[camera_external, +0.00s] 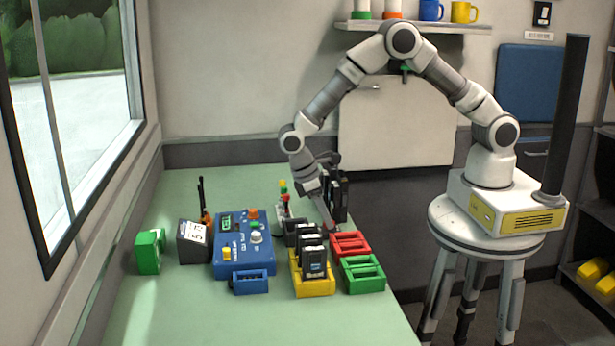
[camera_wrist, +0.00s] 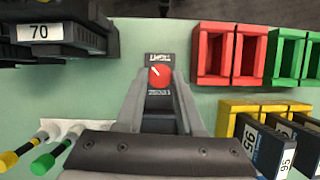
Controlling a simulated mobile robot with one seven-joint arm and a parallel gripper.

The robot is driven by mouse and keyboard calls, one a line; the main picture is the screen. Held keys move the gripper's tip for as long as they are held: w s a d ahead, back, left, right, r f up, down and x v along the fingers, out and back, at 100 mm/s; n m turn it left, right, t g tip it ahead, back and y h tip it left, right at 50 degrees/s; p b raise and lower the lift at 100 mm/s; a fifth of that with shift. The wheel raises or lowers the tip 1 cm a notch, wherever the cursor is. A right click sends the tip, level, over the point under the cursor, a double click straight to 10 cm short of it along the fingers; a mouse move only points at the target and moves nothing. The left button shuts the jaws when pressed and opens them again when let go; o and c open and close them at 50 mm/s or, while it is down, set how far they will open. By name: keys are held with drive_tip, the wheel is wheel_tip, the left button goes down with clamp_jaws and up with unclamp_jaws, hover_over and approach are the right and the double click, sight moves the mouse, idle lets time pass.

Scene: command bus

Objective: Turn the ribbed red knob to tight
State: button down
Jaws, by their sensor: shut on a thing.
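The red knob (camera_wrist: 160,77) shows in the wrist view on a small dark plate (camera_wrist: 158,59) with white lettering too small to read surely. A white mark on the knob points up and left. My gripper (camera_wrist: 161,81) is shut on the knob, with a fingertip on each side of it. Its ribs are too small to make out. In the outside view my gripper (camera_external: 331,229) points down at the table beside the red tray, and the knob cannot be made out there.
A red tray (camera_external: 350,243), a green tray (camera_external: 363,275) and a yellow tray (camera_external: 314,286) holding dark packs stand close by. A blue device (camera_external: 243,245) with knobs stands left. A black unit (camera_wrist: 62,38) labelled 70 and coloured-tip cables (camera_wrist: 42,164) lie near my gripper. The table's front is clear.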

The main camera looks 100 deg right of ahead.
drive_tip(key=m+y, duration=0.1)
drive_tip(key=m, duration=0.2)
drive_tip(key=m+t+y, duration=0.1)
drive_tip(key=m, duration=0.2)
drive_tip(key=shift+d+m, duration=0.2)
drive_tip(key=shift+m, duration=0.1)
drive_tip(key=shift+s, duration=0.1)
idle(0.4)
drive_tip(key=c, duration=0.5)
unclamp_jaws()
drive_tip(key=shift+c, duration=0.2)
drive_tip(key=shift+r, duration=0.1)
drive_tip(key=p+v, duration=0.1)
drive_tip(key=v, duration=1.6)
drive_tip(key=shift+d+p, duration=0.35)
drive_tip(key=shift+p, duration=0.05)
